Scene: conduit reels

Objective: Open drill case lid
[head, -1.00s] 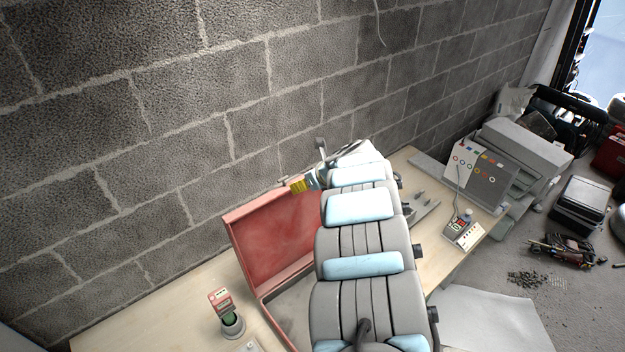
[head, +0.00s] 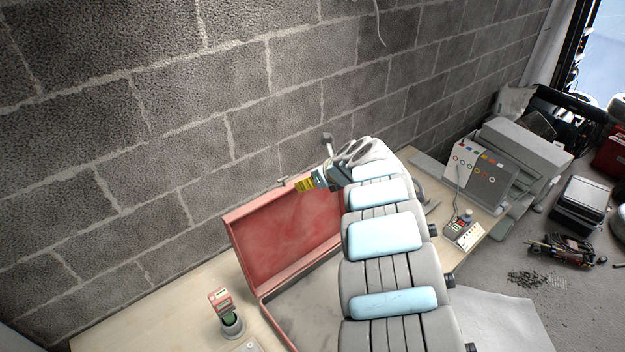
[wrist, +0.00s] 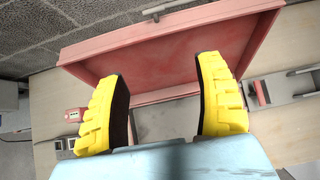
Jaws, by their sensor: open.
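The red drill case stands on the workbench against the block wall. Its lid (head: 285,225) is raised, tilted back toward the wall, with its hollow inside facing me. The case's grey base interior (head: 305,302) shows below the lid, partly hidden by my arm. My gripper (head: 303,186) is at the lid's upper edge, near its right part in the head view. In the wrist view my gripper (wrist: 165,105) has its yellow fingers spread wide with nothing between them. The lid (wrist: 165,55) spans the view beyond the fingertips. I cannot tell whether a finger touches it.
A small pot with a red-and-white box (head: 229,318) stands left of the case. A handheld meter (head: 463,232) and a grey panel with coloured rings (head: 478,172) are to the right. The block wall (head: 180,130) is close behind the lid.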

